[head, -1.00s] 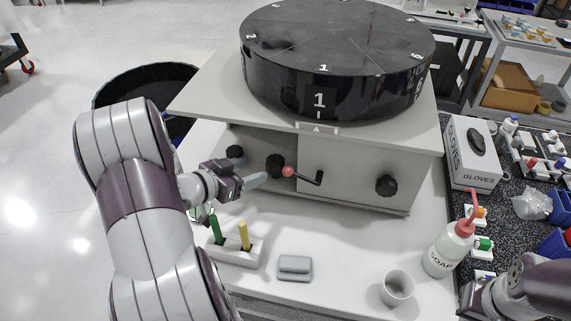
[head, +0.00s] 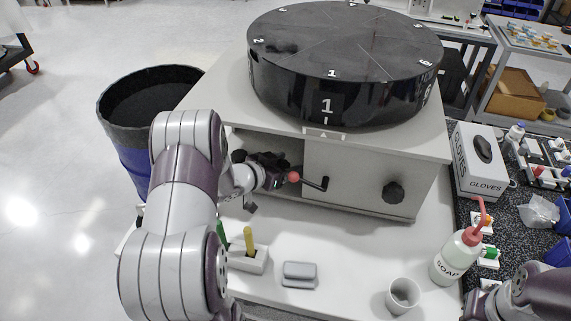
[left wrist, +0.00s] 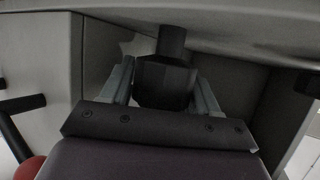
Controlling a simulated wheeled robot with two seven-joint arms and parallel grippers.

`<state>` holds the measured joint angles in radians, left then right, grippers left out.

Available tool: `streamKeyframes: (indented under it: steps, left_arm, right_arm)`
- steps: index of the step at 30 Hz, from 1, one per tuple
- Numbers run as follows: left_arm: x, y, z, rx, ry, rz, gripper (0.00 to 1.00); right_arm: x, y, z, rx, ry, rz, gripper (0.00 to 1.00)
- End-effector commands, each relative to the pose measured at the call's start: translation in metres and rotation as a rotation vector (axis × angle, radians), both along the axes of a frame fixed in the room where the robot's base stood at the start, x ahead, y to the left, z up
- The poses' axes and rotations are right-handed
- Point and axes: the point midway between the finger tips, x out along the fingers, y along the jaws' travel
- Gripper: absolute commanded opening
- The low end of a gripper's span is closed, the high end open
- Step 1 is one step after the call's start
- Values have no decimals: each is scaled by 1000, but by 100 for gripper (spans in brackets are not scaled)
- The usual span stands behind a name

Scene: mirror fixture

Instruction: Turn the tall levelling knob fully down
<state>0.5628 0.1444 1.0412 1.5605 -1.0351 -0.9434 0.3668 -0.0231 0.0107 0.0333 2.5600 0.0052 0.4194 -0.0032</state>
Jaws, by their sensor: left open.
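A black knob (left wrist: 165,85) on a dark stem stands between the fingers of my left gripper (left wrist: 165,78) in the left wrist view. The fingers are open, one on each side of the knob; I cannot tell whether they touch it. In the head view my left gripper (head: 272,172) is at the left part of the pale fixture's front (head: 350,172), largely covering the knobs there. Another black knob (head: 393,191) is in plain view on the right of the front. Only links of my right arm show at the bottom right; its gripper is not seen.
A crank with a red ball (head: 294,178) is just right of my left gripper. A big black turntable (head: 345,75) is on top. A holder (head: 247,260), grey block (head: 299,274), cup (head: 402,295) and soap bottle (head: 452,258) stand in front.

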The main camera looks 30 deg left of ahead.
Motion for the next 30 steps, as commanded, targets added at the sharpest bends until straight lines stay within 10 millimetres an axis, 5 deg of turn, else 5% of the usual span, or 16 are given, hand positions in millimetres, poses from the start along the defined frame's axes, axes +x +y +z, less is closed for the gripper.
streamKeyframes:
  steps: [1,4,5,16,30]
  left_arm:
    - [0,0,0,0,0,0,60]
    - [0,0,0,0,0,0,28]
    - [0,0,0,0,0,0,24]
    - [-1,0,2,-1,1,-61,24]
    - [-3,-5,2,0,1,-400,24]
  right_arm:
    - [0,0,0,0,0,0,0]
    - [0,0,0,0,0,0,0]
    - [0,0,0,0,0,0,0]
    - [0,0,9,0,0,0,0]
    - [0,0,37,0,0,0,0]
